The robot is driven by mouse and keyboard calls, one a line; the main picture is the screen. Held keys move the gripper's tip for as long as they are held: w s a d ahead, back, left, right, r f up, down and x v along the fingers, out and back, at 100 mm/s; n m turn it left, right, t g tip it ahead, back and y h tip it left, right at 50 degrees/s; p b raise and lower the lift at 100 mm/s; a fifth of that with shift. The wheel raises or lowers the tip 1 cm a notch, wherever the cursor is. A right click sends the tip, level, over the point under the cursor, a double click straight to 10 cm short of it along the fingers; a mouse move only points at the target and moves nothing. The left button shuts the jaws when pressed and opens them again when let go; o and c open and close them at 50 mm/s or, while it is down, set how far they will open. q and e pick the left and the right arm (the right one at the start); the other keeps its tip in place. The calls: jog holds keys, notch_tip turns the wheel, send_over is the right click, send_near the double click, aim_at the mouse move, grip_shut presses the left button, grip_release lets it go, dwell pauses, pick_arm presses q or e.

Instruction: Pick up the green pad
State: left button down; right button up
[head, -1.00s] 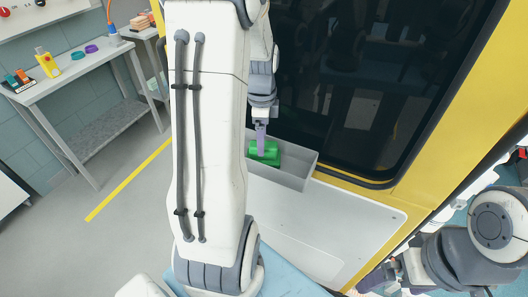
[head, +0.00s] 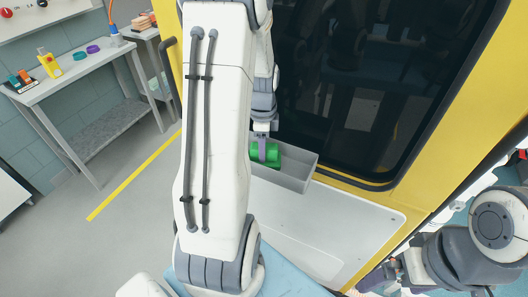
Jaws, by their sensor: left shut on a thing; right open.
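The green pad (head: 272,157) is a small bright green block in the grey bin (head: 292,179) against the yellow vehicle. My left gripper (head: 263,152) points down into the bin and is shut on the green pad. Part of the pad is hidden behind the fingers, and I cannot tell whether it is clear of the bin floor. My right gripper (head: 383,277) is open and empty at the lower right, low beside the white ramp panel.
The white ramp panel (head: 330,217) lies in front of the bin and is bare. A dark window (head: 370,90) in the yellow vehicle body (head: 445,95) rises behind. A workbench (head: 95,72) with tools stands at the left. My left arm blocks the middle of the view.

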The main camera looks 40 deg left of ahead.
pick_arm(q)
notch_tip(320, 180, up, 10)
jog(key=p, duration=0.9)
